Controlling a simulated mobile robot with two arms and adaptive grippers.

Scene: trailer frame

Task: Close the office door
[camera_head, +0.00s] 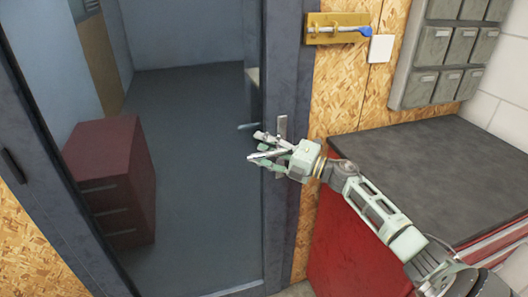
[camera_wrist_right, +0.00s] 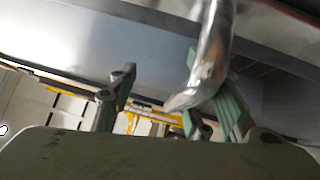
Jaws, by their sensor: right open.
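The office door (camera_head: 274,215) has a dark frame and a large glass-like middle, with a room visible through it. I cannot tell how far it stands from its jamb. A metal handle plate (camera_head: 282,127) is on its right stile. My right gripper (camera_head: 262,154) is at this plate, its fingers pointing left and open. In the right wrist view a shiny silver lever handle (camera_wrist_right: 208,60) runs down between the two green fingers. I cannot tell whether they touch it. My left gripper is not in view.
A red cabinet with a dark top (camera_head: 430,165) stands right of the door, under my right arm. Grey wall bins (camera_head: 446,50) and a brass latch with a blue handle (camera_head: 337,29) are above. A dark red drawer cabinet (camera_head: 108,180) stands in the room beyond.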

